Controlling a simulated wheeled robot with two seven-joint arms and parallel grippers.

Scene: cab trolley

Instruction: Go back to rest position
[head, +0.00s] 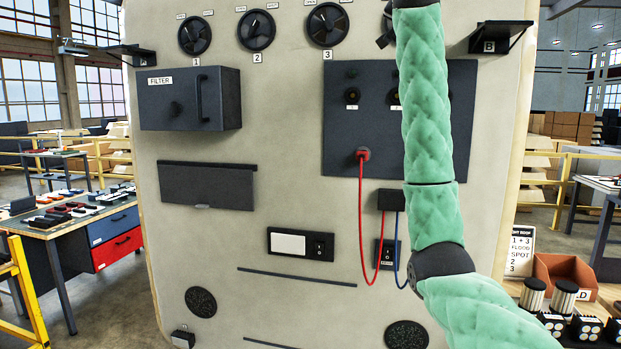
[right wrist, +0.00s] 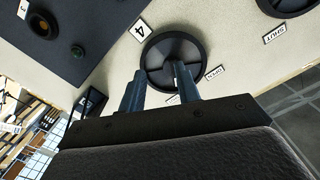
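My right arm, in a green padded sleeve, rises through the head view and leaves at the top edge, so its gripper is out of that view. In the right wrist view my right gripper (right wrist: 159,72) has its two fingers apart. They point at the dark round valve wheel (right wrist: 155,52) labelled 4 and overlap its lower part in the picture; I cannot tell whether they touch it. Nothing shows held between them. In the head view only a sliver of that wheel (head: 383,40) shows behind my arm. My left arm and gripper are not in view.
The beige panel (head: 290,215) ahead carries valve wheels along its top, a FILTER box (head: 190,98), a dark socket plate (head: 340,135) with a red cable (head: 362,220), and bracket B (head: 500,37). A workbench (head: 75,225) stands left; an orange bin (head: 565,270) stands lower right.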

